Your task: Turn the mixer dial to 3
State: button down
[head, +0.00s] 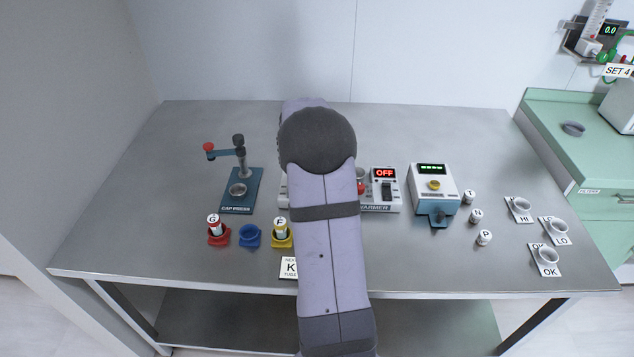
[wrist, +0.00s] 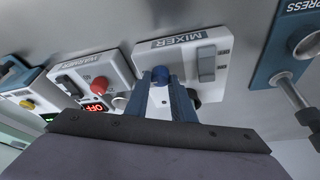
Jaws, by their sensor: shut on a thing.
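The mixer (wrist: 221,48) is a white unit with a dark label, seen upside down in the wrist view. In the head view my arm hides nearly all of it. Its round blue dial (wrist: 161,73) sits between the fingertips of my gripper (wrist: 163,84), which is shut on it. A grey slotted part (wrist: 207,64) lies to the dial's right in the wrist view. No dial number or pointer mark can be read, so the setting cannot be told. The gripper is hidden behind my arm in the head view.
The warmer (head: 381,208) shows OFF, with a red knob (wrist: 99,83). The cap press (head: 237,205) stands left of my arm. A white and teal device (head: 433,190), small labelled vials (head: 477,215) and labelled cups (head: 547,255) are on the right.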

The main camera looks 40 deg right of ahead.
jog(key=c, duration=1.5)
grip_release()
jog(key=shift+c, duration=0.2)
jog(key=b+v, duration=0.1)
jog(key=v, duration=0.6)
jog(key=shift+a, duration=0.15)
jog(key=shift+r, duration=0.15)
